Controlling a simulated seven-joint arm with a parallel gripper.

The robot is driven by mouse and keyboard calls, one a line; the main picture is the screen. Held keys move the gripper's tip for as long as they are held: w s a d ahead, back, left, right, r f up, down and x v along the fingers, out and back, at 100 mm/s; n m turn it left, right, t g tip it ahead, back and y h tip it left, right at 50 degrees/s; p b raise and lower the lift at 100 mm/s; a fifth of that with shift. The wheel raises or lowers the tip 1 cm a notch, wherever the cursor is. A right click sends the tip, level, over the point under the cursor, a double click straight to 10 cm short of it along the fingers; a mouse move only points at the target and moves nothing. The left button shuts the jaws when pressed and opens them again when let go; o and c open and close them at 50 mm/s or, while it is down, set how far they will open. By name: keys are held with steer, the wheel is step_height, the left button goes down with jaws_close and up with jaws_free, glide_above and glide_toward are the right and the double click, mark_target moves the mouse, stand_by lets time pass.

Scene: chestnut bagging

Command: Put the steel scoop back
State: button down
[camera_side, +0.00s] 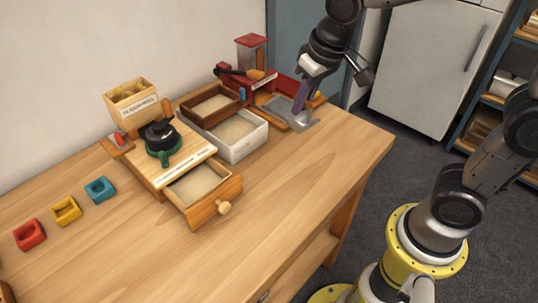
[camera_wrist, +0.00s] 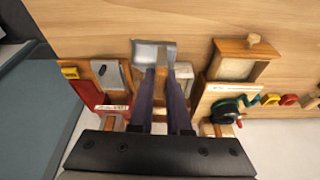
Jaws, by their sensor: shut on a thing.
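The steel scoop (camera_side: 301,121) hangs at the tips of my gripper (camera_side: 300,103), at the right end of the wooden table. In the wrist view the scoop's grey metal (camera_wrist: 153,52) shows just beyond the two purple fingers of my gripper (camera_wrist: 160,74). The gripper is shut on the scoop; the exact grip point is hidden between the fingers. The scoop is beside the right end of a wood-framed grey plate (camera_side: 270,104) in the side view. I cannot tell whether it touches the plate or the table.
A red machine (camera_side: 250,50) with a dark lever stands behind the plate. A white box (camera_side: 240,149) and a brown tray (camera_side: 189,112) are to its left. A wooden unit has an open drawer (camera_side: 229,190). Red, yellow and teal blocks (camera_side: 100,189) lie left. The table front is clear.

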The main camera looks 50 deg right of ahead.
steer(key=s+f, duration=0.2)
steer(key=s, duration=0.2)
steer(key=shift+n, duration=0.4)
steer(key=shift+w+a+f, duration=0.2)
steer(key=shift+w+f, duration=1.95)
steer(key=shift+w, duration=0.05)
steer(key=shift+w+a+f, duration=0.15)
steer(key=shift+w+f, duration=1.95)
steer(key=shift+w, duration=0.15)
steer(key=shift+w+a+f, duration=0.2)
steer(key=shift+w+f, duration=1.95)
steer(key=shift+w, duration=0.05)
steer(key=c, duration=0.9)
jaws_free()
steer(key=shift+f, duration=0.15)
